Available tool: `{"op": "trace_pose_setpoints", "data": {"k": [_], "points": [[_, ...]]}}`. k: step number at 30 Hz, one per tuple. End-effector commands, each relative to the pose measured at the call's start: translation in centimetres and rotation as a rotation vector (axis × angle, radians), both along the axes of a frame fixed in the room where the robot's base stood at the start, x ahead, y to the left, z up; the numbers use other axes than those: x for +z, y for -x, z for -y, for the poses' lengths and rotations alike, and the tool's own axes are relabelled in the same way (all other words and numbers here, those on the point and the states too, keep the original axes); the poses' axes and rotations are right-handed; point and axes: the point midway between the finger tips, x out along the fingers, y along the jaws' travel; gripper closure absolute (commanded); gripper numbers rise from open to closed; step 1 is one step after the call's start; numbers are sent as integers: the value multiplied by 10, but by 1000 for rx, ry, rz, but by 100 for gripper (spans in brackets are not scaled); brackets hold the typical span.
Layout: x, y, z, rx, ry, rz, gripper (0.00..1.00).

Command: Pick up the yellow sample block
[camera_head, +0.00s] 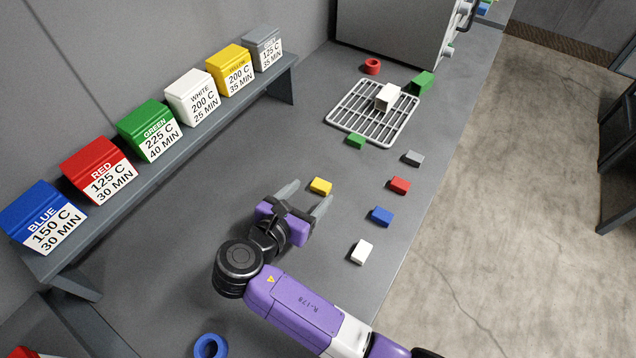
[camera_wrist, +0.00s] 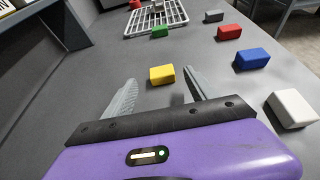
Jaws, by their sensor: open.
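The yellow sample block (camera_head: 320,186) lies flat on the grey bench, just beyond my gripper. My gripper (camera_head: 309,193) is open and empty, low over the bench, with its two grey fingers pointing toward the block. In the wrist view the yellow block (camera_wrist: 162,75) shows ahead, in the gap between the fingertips of my gripper (camera_wrist: 161,80), nearer the right finger. I cannot tell from the frames whether any finger touches it.
Blue (camera_head: 381,216), white (camera_head: 362,252), red (camera_head: 400,185), grey (camera_head: 414,158) and green (camera_head: 356,141) blocks lie nearby. A wire rack (camera_head: 343,123) holds a white block (camera_head: 388,97). An oven (camera_head: 395,28) stands behind. A shelf (camera_head: 200,150) with labelled coloured boxes runs along the left wall.

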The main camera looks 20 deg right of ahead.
Motion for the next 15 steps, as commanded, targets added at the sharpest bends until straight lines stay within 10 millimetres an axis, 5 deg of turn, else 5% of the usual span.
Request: {"op": "trace_pose_setpoints", "data": {"k": [15], "points": [[-20, -28, 39, 1, -2, 0, 34]]}}
